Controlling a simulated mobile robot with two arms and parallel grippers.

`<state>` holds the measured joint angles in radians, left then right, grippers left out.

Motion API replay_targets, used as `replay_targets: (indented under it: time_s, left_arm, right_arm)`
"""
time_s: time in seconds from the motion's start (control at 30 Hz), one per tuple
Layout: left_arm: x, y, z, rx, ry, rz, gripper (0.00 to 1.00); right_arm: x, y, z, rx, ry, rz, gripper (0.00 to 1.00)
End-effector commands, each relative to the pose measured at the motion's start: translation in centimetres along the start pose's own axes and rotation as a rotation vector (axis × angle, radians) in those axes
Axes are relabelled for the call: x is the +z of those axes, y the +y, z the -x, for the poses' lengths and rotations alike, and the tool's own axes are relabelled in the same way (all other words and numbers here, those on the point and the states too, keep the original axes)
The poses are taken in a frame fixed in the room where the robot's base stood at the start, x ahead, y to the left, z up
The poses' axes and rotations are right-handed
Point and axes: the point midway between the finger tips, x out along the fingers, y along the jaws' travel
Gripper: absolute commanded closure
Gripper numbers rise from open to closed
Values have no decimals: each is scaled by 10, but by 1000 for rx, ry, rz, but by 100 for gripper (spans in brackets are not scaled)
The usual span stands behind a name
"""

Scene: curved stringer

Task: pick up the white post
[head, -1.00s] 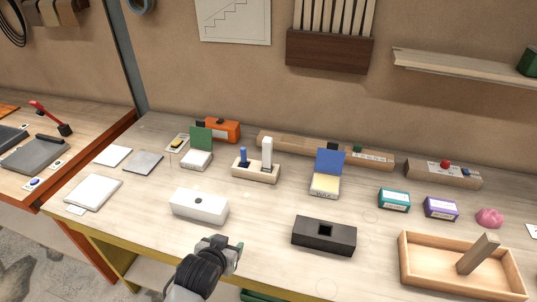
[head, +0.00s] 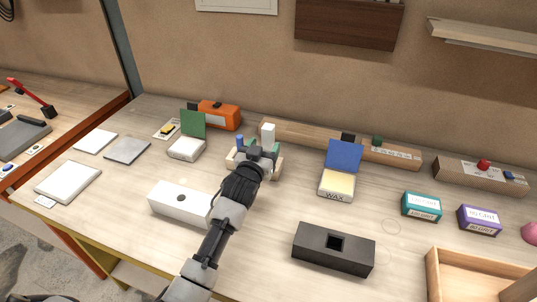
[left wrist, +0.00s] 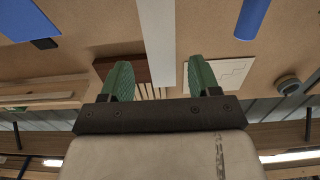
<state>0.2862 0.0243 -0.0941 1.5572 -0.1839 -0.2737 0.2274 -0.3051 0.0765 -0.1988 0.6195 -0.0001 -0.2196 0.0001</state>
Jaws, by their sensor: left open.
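The white post (head: 268,133) stands upright in a small wooden stand (head: 276,170), its top showing above my gripper. My left gripper (head: 260,152) is open at the post and hides its lower part and much of the stand. In the left wrist view the white post (left wrist: 157,40) runs down between the two green fingertips of my left gripper (left wrist: 161,80), with a gap on each side. A blue peg (head: 240,141) stands left of the post; it also shows at the upper right of the left wrist view (left wrist: 251,16). My right gripper is not in view.
A white block (head: 180,203) with a hole and a black block (head: 333,249) with a square hole lie nearer the front. An open wax box (head: 337,185) stands right of the stand, and a green-lidded box (head: 187,150) stands left. A long wooden beam (head: 300,135) lies behind.

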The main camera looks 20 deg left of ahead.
Motion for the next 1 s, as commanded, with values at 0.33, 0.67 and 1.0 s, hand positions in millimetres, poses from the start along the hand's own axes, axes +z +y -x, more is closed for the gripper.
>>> replay_targets:
  time_s: [0.33,0.67,1.0]
  left_arm:
    - [2,-2,-36,0,0,-2,38]
    - [-3,-2,-60,0,-2,0,38]
    - [-3,-2,-60,0,-3,0,66]
  right_arm:
    - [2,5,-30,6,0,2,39]
    - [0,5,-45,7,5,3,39]
    - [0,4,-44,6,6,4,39]
